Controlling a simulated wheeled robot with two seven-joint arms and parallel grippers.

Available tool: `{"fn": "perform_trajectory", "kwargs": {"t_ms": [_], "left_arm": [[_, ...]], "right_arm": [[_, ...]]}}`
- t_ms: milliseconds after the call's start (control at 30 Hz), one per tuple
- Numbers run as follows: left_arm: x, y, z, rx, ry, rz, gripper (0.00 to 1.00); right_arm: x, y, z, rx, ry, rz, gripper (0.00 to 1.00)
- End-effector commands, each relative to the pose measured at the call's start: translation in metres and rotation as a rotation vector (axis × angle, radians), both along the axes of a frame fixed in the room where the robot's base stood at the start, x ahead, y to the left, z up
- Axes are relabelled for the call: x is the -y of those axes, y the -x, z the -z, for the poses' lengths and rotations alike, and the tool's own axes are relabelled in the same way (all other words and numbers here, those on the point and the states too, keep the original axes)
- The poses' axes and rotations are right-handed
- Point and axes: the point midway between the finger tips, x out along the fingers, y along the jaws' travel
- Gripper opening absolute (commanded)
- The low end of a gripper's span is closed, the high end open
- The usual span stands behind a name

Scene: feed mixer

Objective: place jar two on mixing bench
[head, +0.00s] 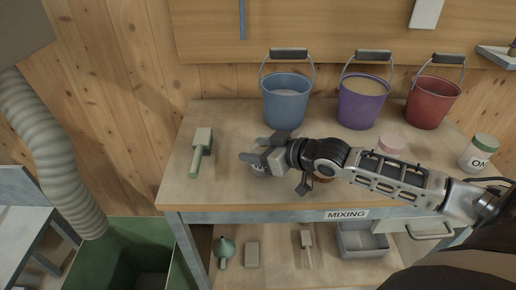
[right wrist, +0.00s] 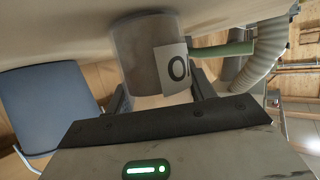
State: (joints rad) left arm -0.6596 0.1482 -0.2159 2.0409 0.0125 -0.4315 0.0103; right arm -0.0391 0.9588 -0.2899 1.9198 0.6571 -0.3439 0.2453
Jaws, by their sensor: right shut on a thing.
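My right gripper (head: 262,164) is over the left-middle of the mixing bench (head: 225,188), whose front edge carries a MIXING label. It is shut on a clear grey jar (right wrist: 147,58). In the right wrist view the jar sits between the two fingers, with a white label that is partly cut off after an O. The jar is at or very close to the bench top; I cannot tell if it touches. In the head view the gripper mostly hides it. My left gripper is not in view.
A blue bucket (head: 286,103), purple bucket (head: 362,104) and red bucket (head: 432,103) stand along the back. The front left of the bench is clear.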

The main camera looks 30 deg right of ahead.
Motion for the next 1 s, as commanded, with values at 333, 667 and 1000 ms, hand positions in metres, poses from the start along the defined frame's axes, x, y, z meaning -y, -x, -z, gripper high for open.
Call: {"fn": "perform_trajectory", "kwargs": {"t_ms": [333,667,1000], "left_arm": [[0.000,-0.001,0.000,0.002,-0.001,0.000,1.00],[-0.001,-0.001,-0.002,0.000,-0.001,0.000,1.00],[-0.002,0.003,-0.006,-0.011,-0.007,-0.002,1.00]], "right_arm": [[0.000,0.000,0.001,-0.001,0.000,0.000,0.76],[0.008,0.022,-0.008,-0.006,0.002,0.000,0.76],[0.025,0.064,-0.028,-0.008,0.000,0.001,0.76]]}}
